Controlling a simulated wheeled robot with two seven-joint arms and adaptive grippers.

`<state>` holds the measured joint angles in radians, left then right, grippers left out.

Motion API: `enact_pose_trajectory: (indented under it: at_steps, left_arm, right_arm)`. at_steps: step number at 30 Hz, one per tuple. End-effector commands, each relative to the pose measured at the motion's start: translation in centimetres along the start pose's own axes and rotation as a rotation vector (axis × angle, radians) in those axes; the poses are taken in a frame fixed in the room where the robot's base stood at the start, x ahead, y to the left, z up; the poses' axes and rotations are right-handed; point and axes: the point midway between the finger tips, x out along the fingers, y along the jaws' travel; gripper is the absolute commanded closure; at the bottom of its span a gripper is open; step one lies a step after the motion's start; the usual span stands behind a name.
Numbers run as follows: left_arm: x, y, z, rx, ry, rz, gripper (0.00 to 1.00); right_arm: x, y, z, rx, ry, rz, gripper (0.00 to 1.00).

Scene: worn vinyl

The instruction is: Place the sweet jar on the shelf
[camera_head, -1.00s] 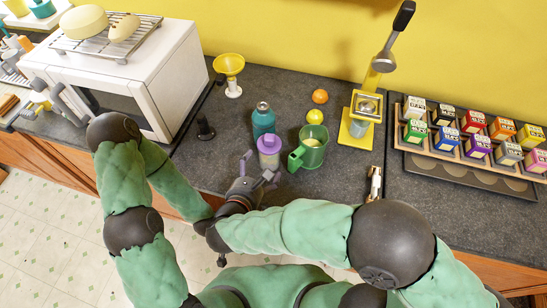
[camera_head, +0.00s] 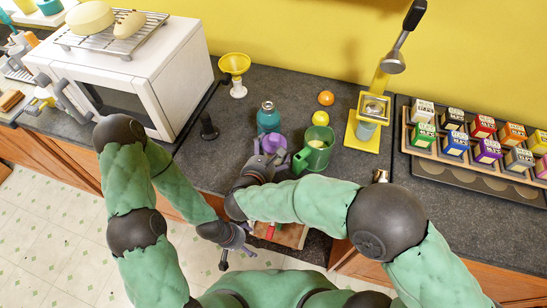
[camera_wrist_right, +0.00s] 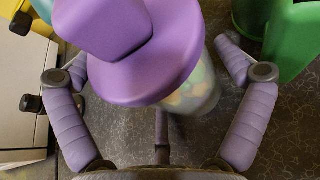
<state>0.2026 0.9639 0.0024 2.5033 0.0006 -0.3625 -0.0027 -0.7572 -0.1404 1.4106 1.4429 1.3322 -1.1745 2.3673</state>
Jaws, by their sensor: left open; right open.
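The sweet jar (camera_head: 273,143), with a purple lid and clear lower body, stands on the dark counter beside a green jug; its lid (camera_wrist_right: 140,60) and the coloured sweets inside show in the right wrist view. My right gripper (camera_head: 268,160) is open close at the jar's near side. In the wrist view its open fingers (camera_wrist_right: 160,75) are on either side of the jar, with gaps visible. My left gripper (camera_head: 240,240) is open and empty, low in front of the counter. I cannot make out clearly which surface is the shelf.
A green jug (camera_head: 315,150) and a teal bottle (camera_head: 268,118) stand close to the jar. A yellow press (camera_head: 368,120), a rack of small boxes (camera_head: 470,160) and a white microwave (camera_head: 150,70) are further off. A wooden surface (camera_head: 290,235) shows below the counter edge.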

Motion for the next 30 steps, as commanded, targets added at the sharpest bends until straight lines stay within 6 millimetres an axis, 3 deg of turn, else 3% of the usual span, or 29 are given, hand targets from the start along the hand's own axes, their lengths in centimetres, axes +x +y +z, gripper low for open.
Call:
enact_pose_trajectory:
  at_steps: [3,9,22,30]
  left_arm:
    - [0.0,0.0,0.0,0.000,0.000,0.000,0.07]
    - [0.0,0.0,0.0,0.000,0.000,0.000,0.07]
    - [-0.1,0.1,0.0,0.000,0.000,0.000,0.07]
    - [-0.9,0.3,0.0,0.000,0.000,0.000,0.07]
  right_arm:
    - [0.0,0.0,0.0,0.000,0.000,0.000,0.03]
    - [-0.1,0.0,0.0,0.000,0.000,0.000,0.59]
    - [-0.2,0.0,0.3,0.001,0.000,0.000,0.60]
    - [-1.1,0.1,2.7,0.002,-0.003,0.000,0.60]
